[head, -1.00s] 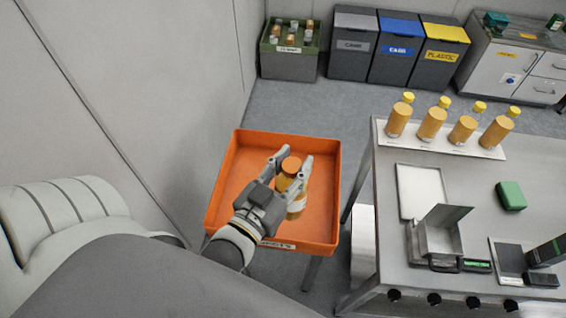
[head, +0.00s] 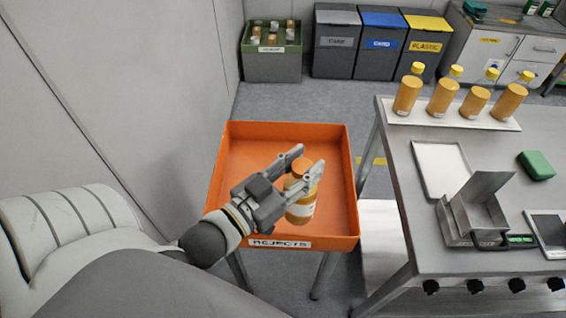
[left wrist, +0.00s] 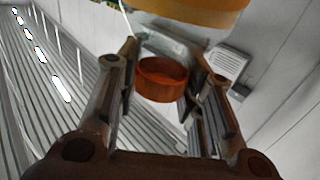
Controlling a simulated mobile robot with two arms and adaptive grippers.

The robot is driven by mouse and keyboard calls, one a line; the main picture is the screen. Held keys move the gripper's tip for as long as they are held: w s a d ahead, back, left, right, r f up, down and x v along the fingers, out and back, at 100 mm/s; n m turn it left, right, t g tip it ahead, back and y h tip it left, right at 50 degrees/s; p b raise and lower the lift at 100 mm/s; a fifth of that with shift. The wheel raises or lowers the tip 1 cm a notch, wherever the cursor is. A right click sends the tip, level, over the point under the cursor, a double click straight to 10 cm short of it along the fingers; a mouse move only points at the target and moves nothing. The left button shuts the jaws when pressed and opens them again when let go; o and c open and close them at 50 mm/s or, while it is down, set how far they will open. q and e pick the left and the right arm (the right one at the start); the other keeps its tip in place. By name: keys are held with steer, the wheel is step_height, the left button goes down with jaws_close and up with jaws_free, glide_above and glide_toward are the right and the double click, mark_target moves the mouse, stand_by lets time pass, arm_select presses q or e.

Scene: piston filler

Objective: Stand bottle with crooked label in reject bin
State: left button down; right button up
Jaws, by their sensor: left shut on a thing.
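The bottle (head: 301,207) has an orange cap, an amber body and a pale label that sits slanted. My left gripper (head: 307,162) is shut on it near the neck, coming from the left. The bottle is roughly upright inside the outline of the orange reject bin (head: 232,142), towards its front right; I cannot tell whether its base touches the floor of the bin. In the left wrist view the cap (left wrist: 162,78) shows between the fingers, with the amber body (left wrist: 190,10) at the top edge. My right gripper is not in view.
Several yellow-capped bottles (head: 444,97) stand in a row on a white strip on the steel table (head: 400,180) at the right. A green crate (head: 270,65) of bottles and waste bins (head: 384,45) stand at the back. The bin's back left is empty.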

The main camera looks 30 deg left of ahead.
arm_select(q)
steer(key=shift+s+h, duration=0.1)
steer(key=shift+h, duration=0.2)
steer(key=shift+w+a+f+b, duration=0.15)
steer(key=shift+w+f+b, duration=0.05)
steer(key=shift+b, duration=0.35)
steer(key=w+a+f+b, duration=0.2)
steer(key=w+a+f, duration=0.6)
steer(key=a+f, duration=0.2)
step_height(320, 180, down, 2)
steer(key=shift+w+f, duration=0.15)
steer(key=shift+w, duration=0.2)
steer(key=shift+f, duration=0.15)
steer(key=c, duration=1)
jaws_free()
steer(key=shift+o, duration=0.2)
